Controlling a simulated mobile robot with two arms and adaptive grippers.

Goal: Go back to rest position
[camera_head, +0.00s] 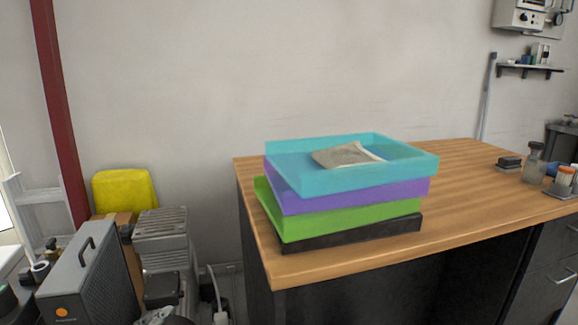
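Neither of my grippers shows in the head view. A stack of trays stands on the left part of the wooden worktop (470,190). From the top, it has a turquoise tray (310,178), a purple tray (310,204), a green tray (310,228) and a black tray (350,235). A greyish-brown flat item with a pale sheet (345,155) lies in the turquoise tray. The trays sit slightly askew on each other.
Left of the counter are grey machines (90,285) (163,245) and a yellow container (125,192). A dark red post (58,110) stands by the wall. A glass jar (534,165) and small items stand on the worktop's right end. The worktop between is clear.

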